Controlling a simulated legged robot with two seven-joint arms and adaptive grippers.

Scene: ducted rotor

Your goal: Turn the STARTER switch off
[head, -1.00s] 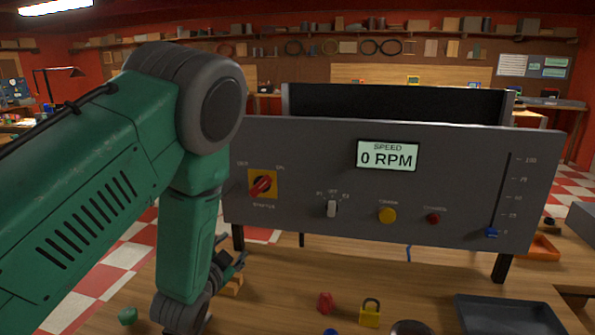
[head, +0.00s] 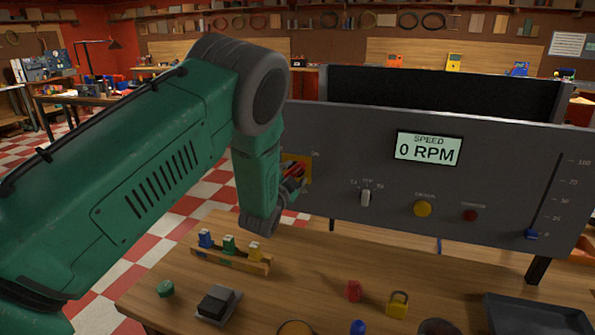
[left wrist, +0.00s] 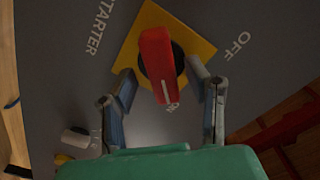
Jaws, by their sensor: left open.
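The STARTER switch is a red knob (left wrist: 158,62) with a white line on a yellow plate (left wrist: 205,50), seen in the left wrist view. Its white line points at the ON label; the OFF label stands to the right. My left gripper (left wrist: 162,80) is open, with one finger on each side of the knob; whether they touch it I cannot tell. In the head view my left gripper (head: 290,185) is at the panel's left end, and my arm hides much of the yellow plate (head: 303,160). My right gripper is not in view.
The grey panel (head: 390,205) carries a display (head: 427,149) reading 0 RPM, a white toggle (head: 365,198), a yellow button (head: 422,208), a red button (head: 470,215) and a blue slider (head: 531,234) at 0. Padlocks, a rack and a tray (head: 545,312) lie on the table below.

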